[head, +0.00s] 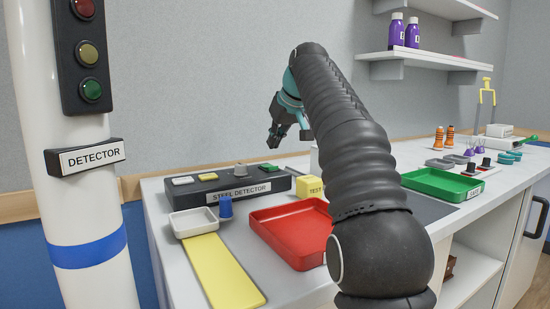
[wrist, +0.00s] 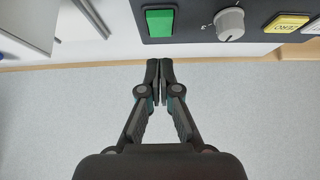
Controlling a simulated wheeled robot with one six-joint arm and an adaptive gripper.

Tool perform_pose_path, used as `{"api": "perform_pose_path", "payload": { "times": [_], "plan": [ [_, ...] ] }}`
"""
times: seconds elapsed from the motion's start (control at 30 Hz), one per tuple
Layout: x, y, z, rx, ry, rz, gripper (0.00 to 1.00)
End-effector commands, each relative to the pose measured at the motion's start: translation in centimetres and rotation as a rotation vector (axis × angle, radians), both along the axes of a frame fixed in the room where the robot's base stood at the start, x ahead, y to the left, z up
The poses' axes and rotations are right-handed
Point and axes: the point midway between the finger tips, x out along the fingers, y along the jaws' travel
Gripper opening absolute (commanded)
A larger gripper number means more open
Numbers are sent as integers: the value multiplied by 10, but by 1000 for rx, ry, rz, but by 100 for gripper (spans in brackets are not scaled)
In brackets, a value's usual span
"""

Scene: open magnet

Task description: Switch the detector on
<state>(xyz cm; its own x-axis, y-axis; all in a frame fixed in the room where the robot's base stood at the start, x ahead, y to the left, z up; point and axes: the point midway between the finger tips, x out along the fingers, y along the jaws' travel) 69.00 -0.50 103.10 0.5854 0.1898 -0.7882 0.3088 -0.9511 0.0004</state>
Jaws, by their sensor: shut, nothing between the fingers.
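The steel detector (head: 232,194) is a dark box on the left of the counter. Its top carries a white button (head: 182,180), a yellow button (head: 208,177), a grey knob (head: 240,169) and a green button (head: 269,168). In the wrist view the green button (wrist: 160,23), the knob (wrist: 229,22) and the yellow button (wrist: 287,23), marked ZERO, lie along the top edge. My gripper (head: 272,140) is shut and empty, above the green button end and apart from the box. Its closed fingertips (wrist: 160,66) point towards the green button in the wrist view.
A white post bears a DETECTOR sign (head: 88,157) and a lamp stack (head: 84,50); all lamps look dim. A red tray (head: 292,232), yellow strip (head: 220,270), white dish (head: 194,223), blue peg (head: 225,207) and yellow TEST block (head: 313,187) stand near the box.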

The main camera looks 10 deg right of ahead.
Motion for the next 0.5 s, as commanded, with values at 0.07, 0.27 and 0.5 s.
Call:
{"api": "perform_pose_path", "payload": {
  "times": [0.07, 0.27, 0.5],
  "plan": [
    [2, 1, -17, 0, 1, 1, 0],
    [-1, 0, -38, 0, 0, 0, 0],
    [-2, 0, -44, 0, 0, 0, 0]
  ]
}}
